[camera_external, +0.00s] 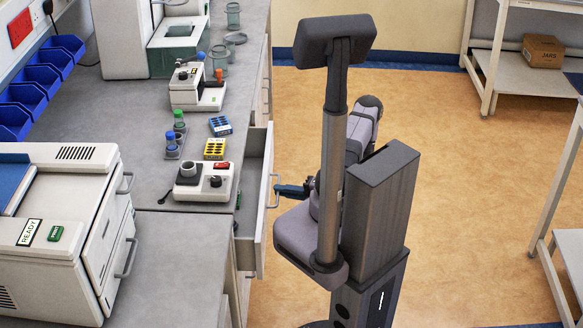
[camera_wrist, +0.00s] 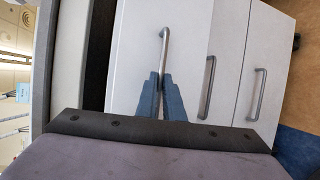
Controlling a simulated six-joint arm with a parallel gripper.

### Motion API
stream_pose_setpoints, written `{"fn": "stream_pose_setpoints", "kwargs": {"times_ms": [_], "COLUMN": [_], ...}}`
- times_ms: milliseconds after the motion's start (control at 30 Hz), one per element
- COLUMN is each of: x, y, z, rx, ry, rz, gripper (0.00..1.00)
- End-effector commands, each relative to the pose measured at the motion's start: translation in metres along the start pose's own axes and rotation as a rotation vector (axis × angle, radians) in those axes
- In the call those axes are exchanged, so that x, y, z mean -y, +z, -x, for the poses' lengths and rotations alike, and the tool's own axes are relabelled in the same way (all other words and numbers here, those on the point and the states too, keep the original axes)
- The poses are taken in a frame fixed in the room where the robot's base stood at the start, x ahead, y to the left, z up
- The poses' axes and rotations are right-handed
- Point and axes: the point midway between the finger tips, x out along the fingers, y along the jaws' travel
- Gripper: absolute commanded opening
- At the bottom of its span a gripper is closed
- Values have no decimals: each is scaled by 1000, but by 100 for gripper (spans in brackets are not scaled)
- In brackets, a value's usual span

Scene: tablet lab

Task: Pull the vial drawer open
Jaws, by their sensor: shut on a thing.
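The drawer (camera_external: 264,210) stands out from the front of the lab bench, its top open and its light front panel facing my arm. Its metal bar handle (camera_external: 276,190) shows on that front. My gripper (camera_external: 284,190) is at the handle, with blue fingers closed on it. In the wrist view the two fingers of my gripper (camera_wrist: 161,82) pinch the lower part of the handle (camera_wrist: 164,45) on the pale drawer front (camera_wrist: 133,45). A dark gap (camera_wrist: 97,50) runs along one side of that front. I cannot make out any vials inside the drawer.
Other cabinet fronts with handles (camera_wrist: 260,95) lie beside the drawer in the wrist view. The floor (camera_external: 450,180) right of my body is clear.

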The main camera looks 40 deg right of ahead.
Motion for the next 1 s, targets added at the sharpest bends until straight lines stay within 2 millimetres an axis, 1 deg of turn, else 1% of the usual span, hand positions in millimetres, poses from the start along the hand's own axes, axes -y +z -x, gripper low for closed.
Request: {"fn": "stream_pose_setpoints", "kwargs": {"times_ms": [167,267,367,467,667,800,1000], "x": [1,2,4,7,17,25,36], "y": [1,4,9,16,33,46,64], "z": [3,9,19,34,75,110,153], "rx": [1,4,6,8,9,9,6], "ry": [-1,0,-2,-2,-4,-5,-6], "rz": [-1,-1,1,1,3,3,2], "gripper": [0,0,0,0,0,0,0]}}
